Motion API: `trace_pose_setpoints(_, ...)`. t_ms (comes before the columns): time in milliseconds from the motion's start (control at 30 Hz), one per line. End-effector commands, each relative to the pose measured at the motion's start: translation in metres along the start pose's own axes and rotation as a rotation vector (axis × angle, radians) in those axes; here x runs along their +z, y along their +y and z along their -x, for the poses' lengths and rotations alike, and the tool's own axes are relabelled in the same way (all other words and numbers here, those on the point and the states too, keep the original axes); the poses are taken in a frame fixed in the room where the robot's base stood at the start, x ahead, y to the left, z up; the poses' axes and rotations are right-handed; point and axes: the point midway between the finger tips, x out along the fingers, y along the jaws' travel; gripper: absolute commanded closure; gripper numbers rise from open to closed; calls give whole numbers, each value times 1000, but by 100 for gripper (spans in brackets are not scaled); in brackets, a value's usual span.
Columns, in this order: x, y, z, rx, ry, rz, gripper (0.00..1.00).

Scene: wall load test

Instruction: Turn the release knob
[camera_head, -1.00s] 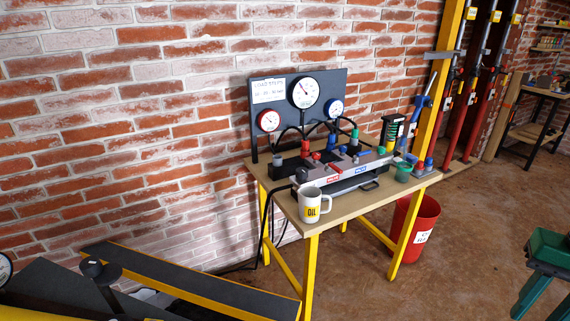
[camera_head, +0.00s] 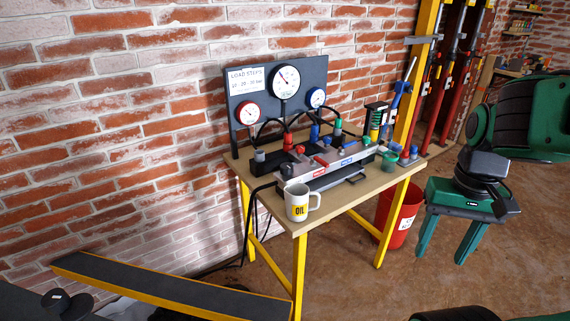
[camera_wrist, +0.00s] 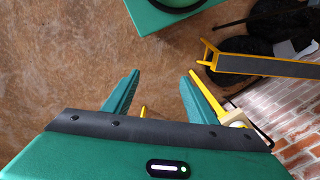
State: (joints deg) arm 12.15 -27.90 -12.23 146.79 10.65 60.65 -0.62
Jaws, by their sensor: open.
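The hydraulic bench unit (camera_head: 330,172) stands on a yellow-legged table (camera_head: 372,191) against the brick wall. It carries several small coloured knobs and fittings, among them a red one (camera_head: 287,140), a blue one (camera_head: 314,132) and a green one (camera_head: 338,127). I cannot tell which one is the release knob. My green gripper (camera_head: 440,248) is right of the table in the head view, fingers pointing down, apart from the unit. In the wrist view my gripper (camera_wrist: 162,78) is open with bare floor between its fingers; no knob is seen there.
A gauge board (camera_head: 237,110) with three dials stands behind the unit. A white mug (camera_head: 298,203) sits at the table's front left corner, and black hoses hang at the left. A red bin (camera_head: 402,222) stands beside the table. A dark yellow-edged ramp (camera_head: 170,288) lies front left.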

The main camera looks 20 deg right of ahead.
Motion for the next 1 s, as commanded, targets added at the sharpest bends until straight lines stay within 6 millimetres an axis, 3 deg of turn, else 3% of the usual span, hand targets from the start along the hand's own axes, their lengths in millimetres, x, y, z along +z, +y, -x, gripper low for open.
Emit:
trace_pose_setpoints(167,-26,-15,20,8,15,-21,46)
trace_pose_setpoints(367,-105,-63,56,33,24,-63,46)
trace_pose_setpoints(567,-184,-133,77,46,35,-105,46)
trace_pose_setpoints(700,-231,-192,82,48,39,-131,46)
trace_pose_setpoints(1000,-302,-329,64,33,33,-182,46)
